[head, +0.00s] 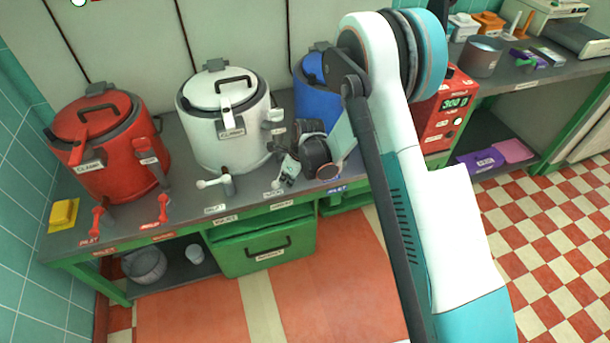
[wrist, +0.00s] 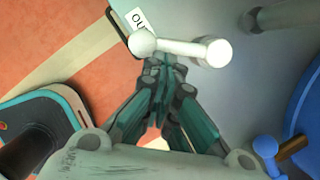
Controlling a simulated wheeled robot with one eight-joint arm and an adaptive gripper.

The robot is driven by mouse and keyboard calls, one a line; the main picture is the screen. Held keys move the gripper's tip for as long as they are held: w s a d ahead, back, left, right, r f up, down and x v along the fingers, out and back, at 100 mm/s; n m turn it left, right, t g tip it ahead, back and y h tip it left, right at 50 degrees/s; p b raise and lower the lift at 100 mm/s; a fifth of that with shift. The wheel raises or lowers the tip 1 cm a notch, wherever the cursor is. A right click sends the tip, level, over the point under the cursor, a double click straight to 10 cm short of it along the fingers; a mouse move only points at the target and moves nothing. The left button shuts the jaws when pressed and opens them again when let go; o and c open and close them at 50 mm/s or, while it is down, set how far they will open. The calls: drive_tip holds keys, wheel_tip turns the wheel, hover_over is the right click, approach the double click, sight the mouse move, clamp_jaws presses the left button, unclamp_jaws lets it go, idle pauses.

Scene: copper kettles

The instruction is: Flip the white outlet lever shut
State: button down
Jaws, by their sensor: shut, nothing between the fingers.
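The white kettle (head: 222,130) stands on the grey counter between the red and blue kettles. In the wrist view, the white outlet lever (wrist: 190,49) lies across the picture, with a ball end at left and a round end at right. A label starting "OU" sits beside its left end. My gripper (wrist: 168,66) is shut and empty, its fingertips right at the lever's near side. I cannot tell whether they touch it. In the head view my gripper (head: 284,178) is low at the counter's front, right of the white kettle, and largely hides the outlet lever.
Another white lever (head: 213,182) stands left on the counter front. Red levers (head: 163,208) are by the red kettle (head: 105,145). The blue kettle (head: 312,95) is partly behind my arm. A blue lever (wrist: 265,147) is close right of my gripper. A green drawer (head: 265,250) is below.

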sight(277, 181)
drive_tip(key=shift+w+a, duration=0.15)
drive_tip(key=shift+a, duration=1.65)
drive_tip(key=shift+w+a, duration=0.65)
drive_tip(key=shift+a, duration=0.3)
drive_tip(key=shift+w, duration=0.1)
